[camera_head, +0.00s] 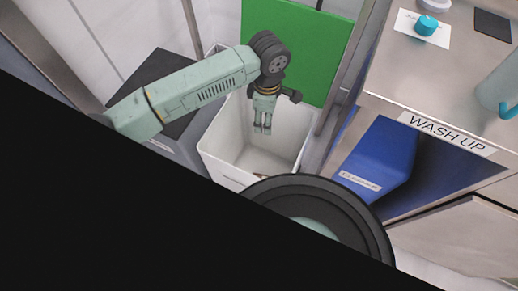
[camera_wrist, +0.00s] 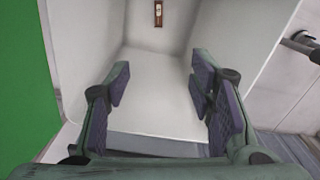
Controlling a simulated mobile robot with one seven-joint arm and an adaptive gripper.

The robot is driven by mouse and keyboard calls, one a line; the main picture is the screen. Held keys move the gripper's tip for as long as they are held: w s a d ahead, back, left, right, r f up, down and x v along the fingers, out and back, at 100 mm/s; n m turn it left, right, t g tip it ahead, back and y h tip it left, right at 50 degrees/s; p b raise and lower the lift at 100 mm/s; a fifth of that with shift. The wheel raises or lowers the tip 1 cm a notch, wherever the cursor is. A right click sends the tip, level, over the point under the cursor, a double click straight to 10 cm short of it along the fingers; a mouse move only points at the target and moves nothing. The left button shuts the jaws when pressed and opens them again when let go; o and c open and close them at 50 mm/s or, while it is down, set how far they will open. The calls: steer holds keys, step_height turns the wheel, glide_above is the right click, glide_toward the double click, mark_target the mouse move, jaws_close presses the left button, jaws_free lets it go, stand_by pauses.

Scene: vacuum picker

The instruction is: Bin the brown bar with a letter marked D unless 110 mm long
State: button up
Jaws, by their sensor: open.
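A small brown bar (camera_wrist: 158,14) with a pale mark lies inside the white bin at the top of the wrist view. Its letter is too small to read and its length cannot be told. A brown patch also shows low in the bin in the head view (camera_head: 262,177). The white bin (camera_head: 222,165) stands open in the head view, and its inner wall fills much of the wrist view (camera_wrist: 85,40). My gripper (camera_head: 262,131) points down over the bin's opening. In the wrist view its fingers (camera_wrist: 160,88) are apart with nothing between them, clear of the bar.
A green panel (camera_head: 295,45) stands behind the bin. A blue bin (camera_head: 383,160) sits to the right under a steel counter (camera_head: 385,85) labelled "WASH UP". A teal knob-like item (camera_head: 426,25) is on the counter. A dark-topped grey box (camera_head: 160,75) stands left of the white bin.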

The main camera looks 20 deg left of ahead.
step_height(320, 180, up, 8)
stand_by(0.7)
